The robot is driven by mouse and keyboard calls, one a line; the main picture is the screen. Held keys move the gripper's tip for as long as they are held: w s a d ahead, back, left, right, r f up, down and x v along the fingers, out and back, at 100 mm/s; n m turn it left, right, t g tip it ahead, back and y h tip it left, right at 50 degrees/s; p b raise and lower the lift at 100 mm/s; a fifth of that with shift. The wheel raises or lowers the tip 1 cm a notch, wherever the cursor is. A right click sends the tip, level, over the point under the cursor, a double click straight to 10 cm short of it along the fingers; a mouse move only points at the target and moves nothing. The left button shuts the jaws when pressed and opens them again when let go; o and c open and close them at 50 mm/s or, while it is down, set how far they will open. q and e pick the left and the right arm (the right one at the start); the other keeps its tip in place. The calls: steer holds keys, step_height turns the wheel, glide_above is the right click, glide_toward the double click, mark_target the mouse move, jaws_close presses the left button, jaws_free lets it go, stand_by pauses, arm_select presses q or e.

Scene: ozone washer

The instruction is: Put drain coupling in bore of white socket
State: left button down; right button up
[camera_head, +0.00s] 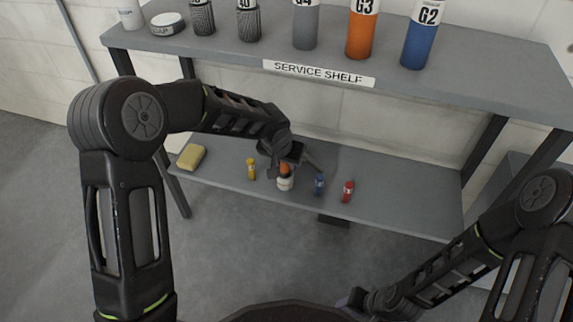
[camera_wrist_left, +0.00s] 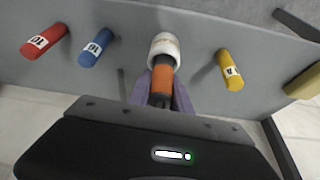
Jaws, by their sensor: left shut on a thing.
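The drain coupling, seemingly the orange cylinder (camera_head: 285,169), is held upright or nearly so between the fingers of my left gripper (camera_head: 287,158). In the left wrist view the orange cylinder (camera_wrist_left: 162,77) shows between the gripper's fingers (camera_wrist_left: 161,98). The white socket (camera_head: 285,184) stands on the lower shelf directly below the coupling. In the left wrist view the white socket (camera_wrist_left: 164,43) is at the coupling's far end, its rim around or just behind that end; I cannot tell how deep it sits. My right gripper (camera_head: 358,299) is low at the front, its fingers unclear.
On the lower shelf (camera_head: 405,210) stand a yellow cylinder (camera_head: 251,169), a blue one (camera_head: 319,184) and a red one (camera_head: 348,191), close to the socket. A yellow sponge-like block (camera_head: 191,157) lies at left. The upper shelf (camera_head: 480,85) holds several large cylinders.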

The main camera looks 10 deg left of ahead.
arm_select(q)
steer(key=shift+r, duration=0.1)
steer(key=shift+f, duration=0.2)
steer(key=c, duration=1.2)
jaws_free()
steer(key=shift+o, duration=0.2)
steer(key=shift+r, duration=0.55)
steer(key=p+v, duration=0.4)
steer(key=v, duration=0.7)
steer(key=shift+s+p, duration=0.15)
steer(key=shift+p, duration=0.15)
steer(key=shift+r, duration=0.1)
